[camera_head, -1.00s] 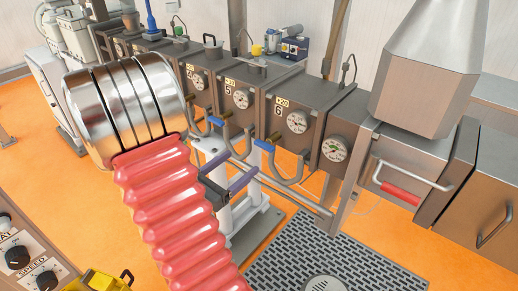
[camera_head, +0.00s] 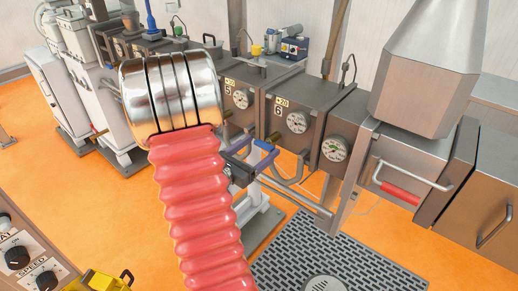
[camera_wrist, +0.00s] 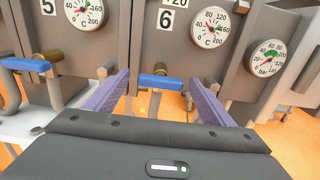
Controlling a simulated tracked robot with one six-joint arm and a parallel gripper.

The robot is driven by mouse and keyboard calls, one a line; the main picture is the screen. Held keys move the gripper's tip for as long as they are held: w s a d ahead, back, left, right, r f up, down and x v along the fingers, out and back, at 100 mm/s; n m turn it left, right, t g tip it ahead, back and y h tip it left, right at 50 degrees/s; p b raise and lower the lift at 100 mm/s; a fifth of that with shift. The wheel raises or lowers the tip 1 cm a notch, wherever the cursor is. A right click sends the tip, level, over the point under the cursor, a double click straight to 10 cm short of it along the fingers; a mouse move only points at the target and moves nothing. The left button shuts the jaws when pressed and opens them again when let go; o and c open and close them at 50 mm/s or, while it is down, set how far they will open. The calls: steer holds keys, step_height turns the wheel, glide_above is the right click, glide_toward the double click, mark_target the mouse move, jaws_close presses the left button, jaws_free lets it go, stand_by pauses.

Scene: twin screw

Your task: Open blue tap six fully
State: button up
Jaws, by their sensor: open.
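The blue handle of tap six (camera_wrist: 160,81) sits below the label 6 in the wrist view, in front of a brass fitting (camera_wrist: 158,67). It lies crosswise between the purple fingers of my gripper (camera_wrist: 159,92), with a gap on each side. My gripper is open and empty. In the head view, the purple fingers of my gripper (camera_head: 258,151) are at the blue tap under panel 6 (camera_head: 280,107), and partly cover it. Whether the fingers reach past the handle is hard to tell.
Tap five's blue handle (camera_wrist: 18,64) is at the left in the wrist view. Grey bent pipes (camera_head: 288,177) run below the taps. A floor grate (camera_head: 345,262) lies in front.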

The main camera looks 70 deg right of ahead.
steer(key=shift+s+d, duration=0.1)
steer(key=shift+d, duration=0.15)
steer(key=shift+c, duration=0.4)
steer(key=c, duration=0.9)
steer(key=shift+a, duration=0.15)
steer(key=shift+c, duration=0.5)
